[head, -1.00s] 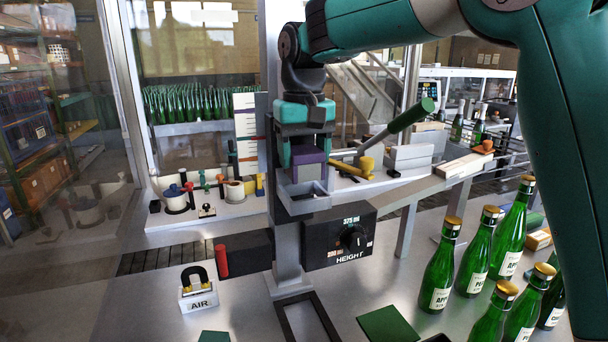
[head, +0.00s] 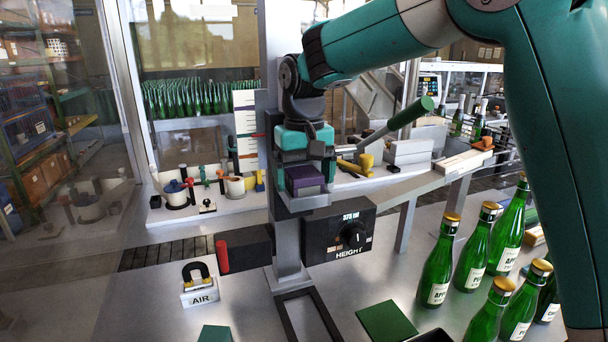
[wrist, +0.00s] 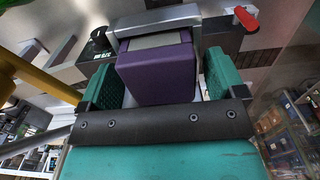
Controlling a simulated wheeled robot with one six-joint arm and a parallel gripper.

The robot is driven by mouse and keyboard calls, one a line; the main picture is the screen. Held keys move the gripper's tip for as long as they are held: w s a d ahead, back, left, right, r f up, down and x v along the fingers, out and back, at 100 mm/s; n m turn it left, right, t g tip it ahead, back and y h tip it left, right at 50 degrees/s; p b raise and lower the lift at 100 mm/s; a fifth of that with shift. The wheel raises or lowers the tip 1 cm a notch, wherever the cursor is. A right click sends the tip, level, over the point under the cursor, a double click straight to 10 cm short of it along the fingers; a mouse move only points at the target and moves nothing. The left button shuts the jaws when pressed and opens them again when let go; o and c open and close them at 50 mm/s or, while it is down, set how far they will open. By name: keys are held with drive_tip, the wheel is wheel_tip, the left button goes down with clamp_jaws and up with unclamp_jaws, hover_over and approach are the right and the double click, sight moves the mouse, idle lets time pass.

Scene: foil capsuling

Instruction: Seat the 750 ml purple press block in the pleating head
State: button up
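The purple press block (head: 306,178) sits at the grey metal frame of the pleating head (head: 304,204) on the upright column, its lower part hidden by the frame's front. In the wrist view the purple block (wrist: 155,75) lies against the grey frame (wrist: 160,20), with a pale strip along its far edge. My gripper (head: 306,172) is around the block, one teal finger on each side. The wrist view shows my gripper (wrist: 160,80) open, with a narrow gap between the block and each finger. How deep the block sits cannot be told.
A black HEIGHT box with a dial (head: 338,232) is just below the frame, and a red handle (head: 222,256) is at left. A green-tipped lever (head: 410,114) rises at right. Green bottles (head: 438,265) stand at right front. An AIR block (head: 200,292) stands at left.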

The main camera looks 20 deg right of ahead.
sight(304, 172)
wheel_tip(304, 172, up, 12)
drive_tip(key=b, duration=0.1)
drive_tip(key=s+a+f+n+y, duration=0.1)
drive_tip(key=s+f+n, duration=0.1)
drive_tip(key=s+f, duration=0.3)
drive_tip(key=s+a+f+n+y, duration=0.1)
drive_tip(key=s+f, duration=0.4)
drive_tip(key=s, duration=0.8)
drive_tip(key=s+a+f+n+y, duration=0.2)
drive_tip(key=s+f+n, duration=0.2)
drive_tip(key=s, duration=0.6)
drive_tip(key=shift+x, duration=1.05)
wheel_tip(304, 172, down, 7)
drive_tip(key=b, duration=0.7)
drive_tip(key=shift+d, duration=0.1)
